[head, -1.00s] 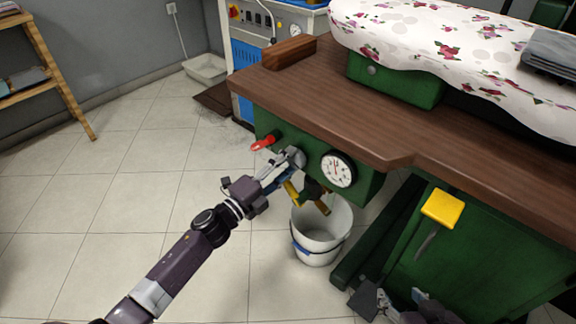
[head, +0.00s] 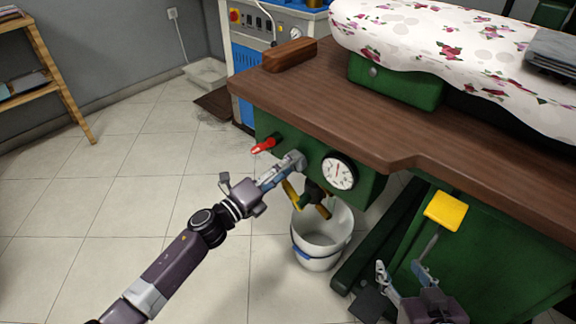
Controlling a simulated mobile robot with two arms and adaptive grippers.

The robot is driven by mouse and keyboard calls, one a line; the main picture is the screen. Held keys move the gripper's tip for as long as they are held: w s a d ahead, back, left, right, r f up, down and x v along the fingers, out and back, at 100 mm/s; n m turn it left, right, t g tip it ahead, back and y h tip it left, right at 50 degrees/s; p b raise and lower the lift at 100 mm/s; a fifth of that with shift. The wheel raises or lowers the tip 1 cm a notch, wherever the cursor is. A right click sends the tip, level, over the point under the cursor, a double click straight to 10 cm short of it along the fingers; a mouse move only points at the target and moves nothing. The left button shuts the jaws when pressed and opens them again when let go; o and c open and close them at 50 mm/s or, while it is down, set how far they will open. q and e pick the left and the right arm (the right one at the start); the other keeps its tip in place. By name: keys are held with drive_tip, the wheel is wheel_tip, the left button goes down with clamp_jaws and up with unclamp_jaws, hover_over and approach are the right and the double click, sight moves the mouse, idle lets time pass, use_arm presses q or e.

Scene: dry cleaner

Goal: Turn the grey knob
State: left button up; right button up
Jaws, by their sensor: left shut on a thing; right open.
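The grey knob (head: 299,157) sits on the green front panel, between the red-handled lever and the round gauge. It is mostly hidden by my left gripper. My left gripper (head: 288,168) reaches in from the lower left and is shut on the knob. The knob's turn angle cannot be read. My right gripper (head: 402,273) is open and empty at the lower right, in front of the green cabinet and below the yellow pedal-like plate.
The red lever (head: 264,145) is just left of the knob, and the gauge (head: 339,172) just right. Yellow-handled valve parts (head: 291,190) hang below, over a white bucket (head: 318,252). The brown tabletop (head: 330,110) overhangs the panel. A yellow plate (head: 446,210) is at right.

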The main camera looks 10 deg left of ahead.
use_arm(q)
drive_tip(key=shift+f, duration=0.15)
drive_tip(key=o, duration=1.2)
drive_tip(key=r+v, duration=0.1)
drive_tip(key=v, duration=1.1)
drive_tip(key=shift+f, duration=0.35)
